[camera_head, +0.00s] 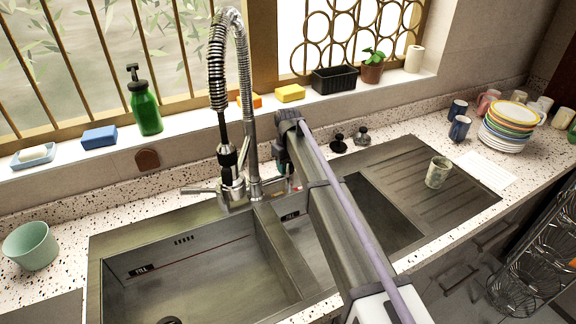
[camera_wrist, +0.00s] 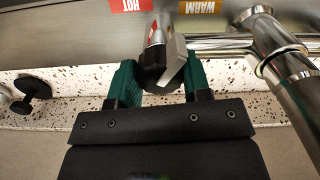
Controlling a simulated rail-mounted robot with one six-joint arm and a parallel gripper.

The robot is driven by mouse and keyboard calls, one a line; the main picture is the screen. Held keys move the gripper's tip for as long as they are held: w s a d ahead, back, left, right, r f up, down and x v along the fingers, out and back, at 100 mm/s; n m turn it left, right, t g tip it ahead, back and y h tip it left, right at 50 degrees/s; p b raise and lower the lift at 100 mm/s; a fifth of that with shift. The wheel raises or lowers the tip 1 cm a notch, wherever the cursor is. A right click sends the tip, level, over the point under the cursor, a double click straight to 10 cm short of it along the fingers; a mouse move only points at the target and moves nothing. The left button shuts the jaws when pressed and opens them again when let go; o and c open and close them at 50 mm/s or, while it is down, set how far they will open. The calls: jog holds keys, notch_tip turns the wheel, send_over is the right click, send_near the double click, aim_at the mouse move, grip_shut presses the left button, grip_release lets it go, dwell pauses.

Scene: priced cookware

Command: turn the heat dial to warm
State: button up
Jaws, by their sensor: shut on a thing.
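In the wrist view, the heat dial (camera_wrist: 153,68) is a dark round knob with a light grey part and a small red-and-silver piece above it. The two green fingers of my gripper (camera_wrist: 160,82) stand on either side of the knob, shut on it. Above are a red HOT label (camera_wrist: 130,5) and an orange WARM label (camera_wrist: 200,7), both upside down. The red-and-silver piece lies between the labels, closer to HOT; the exact setting is unclear. In the head view, my arm reaches to just right of the tap, and the dial and fingertips are mostly hidden.
A tall spring tap (camera_head: 246,110) stands close left of my arm; its chrome pipe (camera_wrist: 283,70) is right of the fingers in the wrist view. The sink (camera_head: 200,270) lies below.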

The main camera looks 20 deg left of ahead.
aim_at(288, 164)
dwell(0.3)
jog(key=o, duration=0.9)
notch_tip(288, 164, up, 11)
jog(key=p, duration=1.1)
jog(key=shift+f, duration=0.1)
jog(key=shift+s, duration=0.1)
